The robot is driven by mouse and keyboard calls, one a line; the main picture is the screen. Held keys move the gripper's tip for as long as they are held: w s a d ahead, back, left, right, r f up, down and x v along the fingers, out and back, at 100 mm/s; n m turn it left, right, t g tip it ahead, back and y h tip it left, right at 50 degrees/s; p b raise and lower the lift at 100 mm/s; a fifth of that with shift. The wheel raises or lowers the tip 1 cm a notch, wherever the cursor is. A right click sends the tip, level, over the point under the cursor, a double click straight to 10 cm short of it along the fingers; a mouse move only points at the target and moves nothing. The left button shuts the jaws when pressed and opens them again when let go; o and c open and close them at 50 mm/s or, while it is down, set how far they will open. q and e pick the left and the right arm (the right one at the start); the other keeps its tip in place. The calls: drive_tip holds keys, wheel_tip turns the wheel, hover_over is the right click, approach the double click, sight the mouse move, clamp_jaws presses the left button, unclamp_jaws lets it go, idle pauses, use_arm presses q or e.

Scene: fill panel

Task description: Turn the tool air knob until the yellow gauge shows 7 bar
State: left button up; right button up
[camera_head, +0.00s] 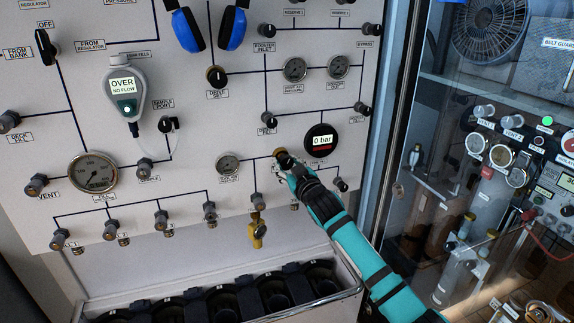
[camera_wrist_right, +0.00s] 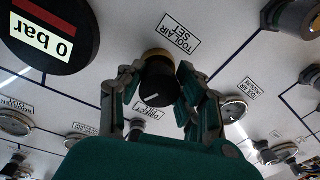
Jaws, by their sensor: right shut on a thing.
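The tool air knob (camera_wrist_right: 158,88) is black with a brass collar and a white pointer line, beside the "TOOL AIR SET" label (camera_wrist_right: 180,33). In the head view the knob (camera_head: 280,153) is partly hidden by my right gripper (camera_head: 288,164). The fingers of my right gripper (camera_wrist_right: 157,98) are shut on the knob, one on each side in the right wrist view. A round black gauge (camera_head: 321,141) with a pale yellow display reads "0 bar"; it also shows in the right wrist view (camera_wrist_right: 50,35), upside down. My left gripper is out of view.
The white panel (camera_head: 215,120) carries several other knobs, valves and dials close by. A rack of dark holders (camera_head: 100,313) stands below the panel, and a glass-fronted cabinet (camera_head: 480,100) is at the right.

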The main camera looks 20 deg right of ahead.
drive_tip(key=m, duration=0.3)
drive_tip(key=shift+a+f, duration=0.15)
drive_tip(key=m, duration=0.4)
drive_tip(key=shift+a+t, duration=0.1)
drive_tip(key=shift+t, duration=0.2)
drive_tip(key=m, duration=0.4)
drive_tip(key=shift+a+h+p, duration=0.1)
drive_tip(key=shift+h+p, duration=0.2)
drive_tip(key=shift+p, duration=0.1)
drive_tip(key=shift+r+m+p, duration=0.2)
drive_tip(key=shift+m+p, duration=0.35)
drive_tip(key=shift+m, duration=1.75)
drive_tip(key=o, duration=1.2)
